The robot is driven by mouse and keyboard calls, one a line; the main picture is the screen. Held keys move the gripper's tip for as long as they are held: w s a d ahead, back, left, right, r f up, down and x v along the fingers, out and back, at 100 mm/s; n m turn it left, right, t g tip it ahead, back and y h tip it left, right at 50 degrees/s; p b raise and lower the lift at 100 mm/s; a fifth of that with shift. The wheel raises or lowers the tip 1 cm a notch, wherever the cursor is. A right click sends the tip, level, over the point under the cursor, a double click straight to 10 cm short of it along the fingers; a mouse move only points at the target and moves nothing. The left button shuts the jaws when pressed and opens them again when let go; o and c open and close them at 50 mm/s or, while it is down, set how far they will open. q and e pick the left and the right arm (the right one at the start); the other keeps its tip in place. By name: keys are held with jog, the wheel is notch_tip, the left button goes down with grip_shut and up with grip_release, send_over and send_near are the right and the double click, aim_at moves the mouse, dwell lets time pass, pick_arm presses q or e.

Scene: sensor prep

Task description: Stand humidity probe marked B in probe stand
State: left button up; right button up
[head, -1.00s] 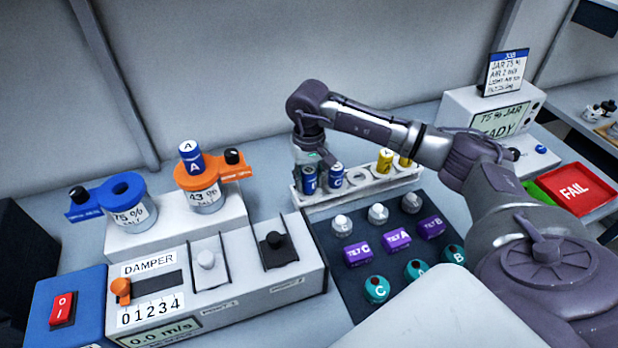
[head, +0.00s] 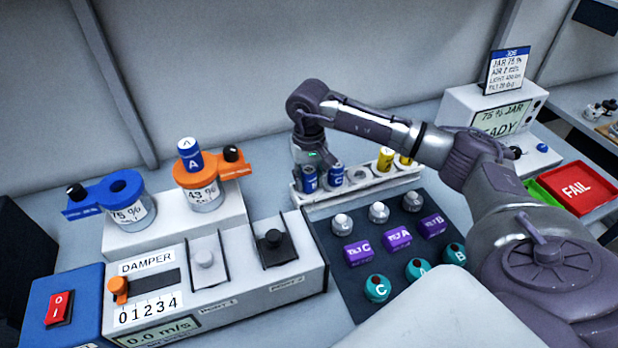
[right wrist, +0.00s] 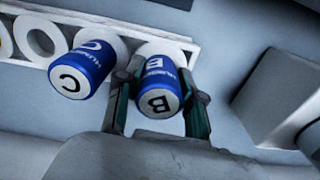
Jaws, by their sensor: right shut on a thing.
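The blue humidity probe marked B (right wrist: 160,95) is between the fingers of my right gripper (right wrist: 158,100), which is shut on it. It stands at the end slot of the white probe stand (right wrist: 90,18), slightly tilted in the right wrist view; its lower end is hidden. In the head view probe B (head: 309,182) is at the stand's left end, under my right gripper (head: 312,164). The blue probe marked C (right wrist: 82,70) stands in the slot beside it, also seen in the head view (head: 336,176). My left gripper is not in view.
A dark mat (head: 325,240) with white, purple and teal sensors lies in front. A blue probe A (head: 190,155) stands in the orange-lidded jar (head: 206,196) at left.

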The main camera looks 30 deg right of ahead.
jog(key=shift+f+b, duration=0.25)
jog(key=shift+b, duration=0.05)
jog(key=o, duration=1.3)
jog(key=shift+r, duration=0.1)
jog(key=shift+c, duration=0.2)
jog(key=shift+o, duration=0.4)
jog(key=shift+o, duration=0.9)
jog(key=shift+r, duration=0.1)
jog(key=shift+r+p, duration=2.15)
jog(key=shift+r, duration=1.75)
